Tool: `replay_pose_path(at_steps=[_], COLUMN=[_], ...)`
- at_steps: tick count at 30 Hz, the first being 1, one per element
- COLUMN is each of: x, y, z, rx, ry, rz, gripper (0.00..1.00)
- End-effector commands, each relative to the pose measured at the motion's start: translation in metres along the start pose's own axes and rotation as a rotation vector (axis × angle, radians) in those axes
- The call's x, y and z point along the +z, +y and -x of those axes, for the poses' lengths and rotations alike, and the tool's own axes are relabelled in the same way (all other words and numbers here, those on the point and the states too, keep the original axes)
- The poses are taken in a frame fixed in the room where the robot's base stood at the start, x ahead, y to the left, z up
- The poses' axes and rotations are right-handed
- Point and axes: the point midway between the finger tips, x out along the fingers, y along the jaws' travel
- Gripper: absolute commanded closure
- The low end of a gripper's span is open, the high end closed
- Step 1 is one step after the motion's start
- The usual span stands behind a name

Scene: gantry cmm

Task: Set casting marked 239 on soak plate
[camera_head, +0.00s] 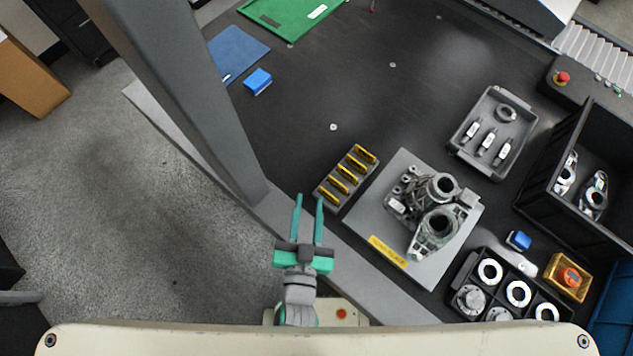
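My gripper (308,204) is open and empty, its two teal fingers apart, over the table's near edge, left of a grey square plate. This grey plate (372,227) has a yellow label (388,251) too small to read, so I cannot tell if it is the soak plate. Grey metal castings stand close together on it, one towards the back (432,187) and one towards the front (436,228). Two more castings, one left (567,176) and one right (593,195), lie in the black crate (549,195) at the right. I cannot read 239 on any casting.
A holder with yellow-topped pieces (330,193) stands left of the plate. A grey tray (463,147) lies behind, a black ring tray (455,284) in front right. A grey column (190,90) rises at left. A green mat (278,14) lies far back. The dark table's middle is mostly clear.

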Motion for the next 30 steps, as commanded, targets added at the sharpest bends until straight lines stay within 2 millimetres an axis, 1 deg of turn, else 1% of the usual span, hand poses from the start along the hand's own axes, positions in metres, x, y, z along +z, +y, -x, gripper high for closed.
replay_pose_path(at_steps=[1, 3, 6, 9, 12, 16, 30], x=[0.008, 0.012, 0.013, 0.013, 0.011, 0.01, 0.01], y=[0.004, 0.011, 0.02, 0.026, 0.03, 0.031, 0.031], z=[0.021, 0.044, 0.072, 0.092, 0.103, 0.108, 0.108], rx=[-0.006, -0.014, -0.033, -0.055, -0.071, -0.079, -0.078], ry=[-0.023, -0.037, -0.052, -0.061, -0.066, -0.066, -0.066], rz=[0.027, 0.066, 0.117, 0.159, 0.185, 0.197, 0.196], gripper=[0.71, 0.71, 0.71, 0.71, 0.71, 0.71, 0.71])
